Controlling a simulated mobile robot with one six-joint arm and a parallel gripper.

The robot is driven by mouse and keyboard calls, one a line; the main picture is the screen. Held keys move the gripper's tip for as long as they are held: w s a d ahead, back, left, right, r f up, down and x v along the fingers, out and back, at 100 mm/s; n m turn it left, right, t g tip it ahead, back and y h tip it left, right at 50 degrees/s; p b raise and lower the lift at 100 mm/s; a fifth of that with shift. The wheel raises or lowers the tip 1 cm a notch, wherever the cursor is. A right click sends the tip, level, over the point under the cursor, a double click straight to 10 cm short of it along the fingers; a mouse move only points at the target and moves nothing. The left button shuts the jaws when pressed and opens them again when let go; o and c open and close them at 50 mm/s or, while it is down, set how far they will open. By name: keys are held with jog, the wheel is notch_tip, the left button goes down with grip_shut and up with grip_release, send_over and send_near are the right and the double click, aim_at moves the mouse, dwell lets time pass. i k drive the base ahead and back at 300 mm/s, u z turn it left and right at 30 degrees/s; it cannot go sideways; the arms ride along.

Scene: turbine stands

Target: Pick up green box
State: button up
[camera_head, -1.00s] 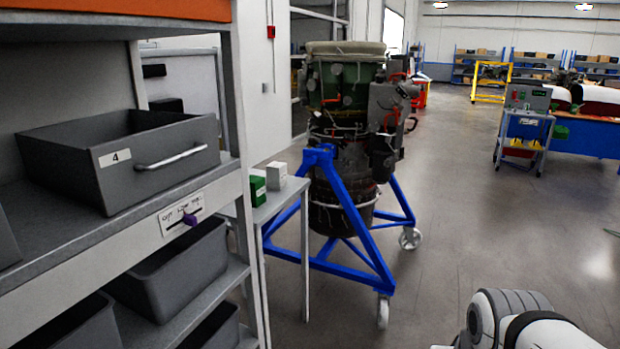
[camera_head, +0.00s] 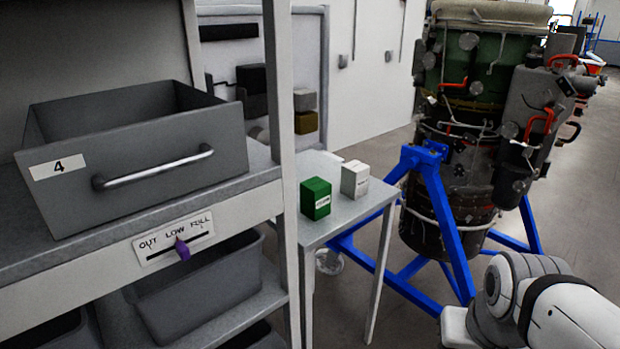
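The green box (camera_head: 315,199) stands upright on a small grey table (camera_head: 345,218), just right of the shelf's front post. It has a white label on its front. A white box (camera_head: 355,179) stands beside it, to the right and slightly behind, with a small gap between them. Part of my own white and grey arm shows at the lower right, apart from the table. My gripper is not in view.
A shelf rack (camera_head: 268,170) with an open grey drawer (camera_head: 135,160) marked 4 fills the left. A turbine (camera_head: 460,160) on a blue stand (camera_head: 440,220) stands right of the table. Grey floor (camera_head: 345,290) shows between table and stand.

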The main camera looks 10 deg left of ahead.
aim_at(315, 192)
jog(key=u, duration=0.55)
jog(key=i, duration=0.85)
jog(key=u, duration=0.4)
jog(key=k, duration=0.95)
jog(key=u, duration=0.15)
jog(key=i, duration=1.4)
jog(key=z, duration=0.05)
